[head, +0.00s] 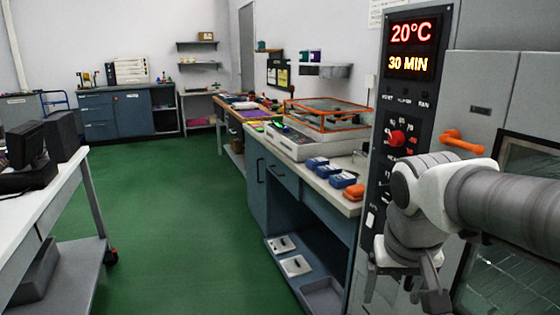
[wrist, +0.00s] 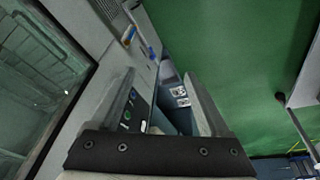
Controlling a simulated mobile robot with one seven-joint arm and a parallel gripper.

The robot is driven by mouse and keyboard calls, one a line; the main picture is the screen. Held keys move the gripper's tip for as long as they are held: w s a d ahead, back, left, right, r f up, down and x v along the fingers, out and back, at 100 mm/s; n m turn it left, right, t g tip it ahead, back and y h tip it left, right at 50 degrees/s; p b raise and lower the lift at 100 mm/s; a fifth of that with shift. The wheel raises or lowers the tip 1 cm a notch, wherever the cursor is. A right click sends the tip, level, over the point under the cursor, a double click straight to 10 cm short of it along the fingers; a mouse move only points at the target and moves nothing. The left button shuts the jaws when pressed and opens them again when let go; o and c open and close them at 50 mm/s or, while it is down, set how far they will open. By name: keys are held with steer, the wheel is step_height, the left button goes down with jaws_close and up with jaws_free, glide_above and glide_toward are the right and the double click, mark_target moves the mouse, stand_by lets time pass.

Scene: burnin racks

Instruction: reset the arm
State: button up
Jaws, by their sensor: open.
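My arm reaches in from the right edge of the head view, in front of the grey burn-in chamber (head: 485,85). My gripper (head: 402,282) hangs at its end, pointing down beside the lower control panel. In the wrist view, the two fingers of my gripper (wrist: 159,75) stand wide apart with nothing between them. The control panel (head: 412,85) reads 20°C and 30 MIN and has a red knob (head: 397,138). An orange handle (head: 461,141) sticks out from the chamber. My arm hides part of the panel and door.
A counter (head: 330,190) left of the chamber carries blue bins (head: 329,168) and an orange-framed unit (head: 325,112). A white table (head: 35,205) with black equipment stands at left. The green floor (head: 175,220) between them is clear. A glass chamber door (wrist: 35,80) is close at left in the wrist view.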

steer(key=s+a+n+t+y, duration=0.1)
steer(key=s+a+t, duration=0.15)
steer(key=s, duration=0.55)
step_height(320, 180, up, 24)
steer(key=a+p, duration=0.1)
steer(key=p, duration=2.3)
steer(key=shift+f, duration=0.25)
